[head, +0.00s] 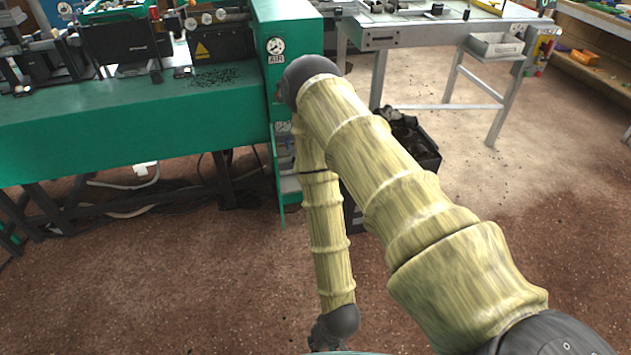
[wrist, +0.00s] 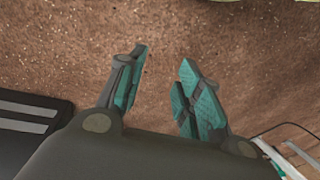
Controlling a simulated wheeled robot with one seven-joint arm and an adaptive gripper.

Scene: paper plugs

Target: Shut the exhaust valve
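No exhaust valve can be made out for certain in either view. The green machine (head: 130,130) fills the upper left of the head view. Its upright cabinet (head: 285,25) carries a round gauge (head: 275,46) above an "AIR" label (head: 277,59). My arm covers much of the cabinet's lower front, where another dial (head: 283,127) partly shows. In the wrist view my gripper (wrist: 163,62) is open and empty, its teal-padded fingers apart over the brown floor. In the head view my forearm hangs down, with its end at the bottom edge, away from the cabinet.
A grey metal table (head: 430,35) stands behind at the right, with a white tray (head: 494,46) at its end. A black crate (head: 418,150) sits on the floor beside my arm. Cables (head: 125,185) run under the machine. The brown floor (head: 120,290) at lower left is clear.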

